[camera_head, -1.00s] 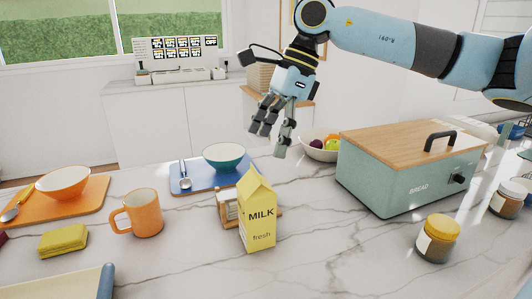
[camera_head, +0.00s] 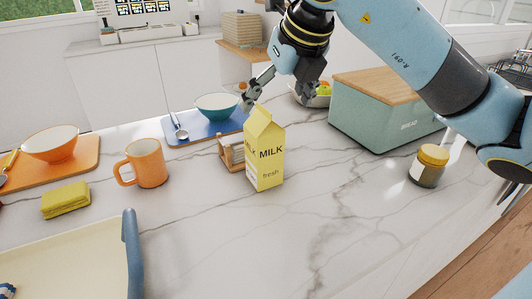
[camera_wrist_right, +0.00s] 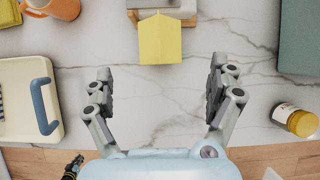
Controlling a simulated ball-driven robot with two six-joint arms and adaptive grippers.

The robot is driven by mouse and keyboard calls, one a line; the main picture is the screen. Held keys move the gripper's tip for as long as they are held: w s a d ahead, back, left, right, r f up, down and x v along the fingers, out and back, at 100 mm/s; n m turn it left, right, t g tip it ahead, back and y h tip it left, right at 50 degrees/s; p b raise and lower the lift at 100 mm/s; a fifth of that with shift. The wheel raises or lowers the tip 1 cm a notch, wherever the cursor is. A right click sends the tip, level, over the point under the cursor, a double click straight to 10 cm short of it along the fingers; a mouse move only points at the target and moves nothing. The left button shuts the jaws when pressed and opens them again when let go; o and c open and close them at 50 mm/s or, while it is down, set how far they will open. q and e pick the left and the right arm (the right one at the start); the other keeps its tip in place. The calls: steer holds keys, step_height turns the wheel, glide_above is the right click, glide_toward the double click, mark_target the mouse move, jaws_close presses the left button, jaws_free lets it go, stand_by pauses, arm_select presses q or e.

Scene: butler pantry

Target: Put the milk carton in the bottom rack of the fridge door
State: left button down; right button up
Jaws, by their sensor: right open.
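The yellow milk carton (camera_head: 265,158) stands upright on the marble counter in the head view. In the right wrist view the carton (camera_wrist_right: 160,40) shows from above, ahead of the fingers and centred between their lines. My right gripper (camera_head: 280,90) is open and empty, above and behind the carton in the head view. Its two fingers (camera_wrist_right: 160,92) are spread wide in the wrist view, apart from the carton. My left gripper is not in view. The fridge and its door racks are not in view.
A wooden holder (camera_head: 226,153) stands close behind the carton. A green bread box (camera_head: 375,120) and a jar (camera_head: 428,166) are at right. An orange mug (camera_head: 148,163), yellow sponge (camera_head: 66,200) and tray (camera_head: 130,255) lie left. The counter front of the carton is clear.

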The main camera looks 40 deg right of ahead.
mark_target(270, 113)
steer(key=x, duration=0.4)
steer(key=shift+f, duration=0.1)
steer(key=shift+w+d+f, duration=0.1)
steer(key=shift+w+f, duration=0.25)
steer(key=shift+f, duration=0.2)
steer(key=p+x, duration=0.1)
steer(key=x, duration=0.3)
steer(key=shift+w+f, duration=0.15)
steer(key=shift+f, duration=0.2)
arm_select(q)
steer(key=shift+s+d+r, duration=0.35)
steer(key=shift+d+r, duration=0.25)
arm_select(e)
steer(key=shift+d+r, duration=0.1)
steer(key=c, duration=1.8)
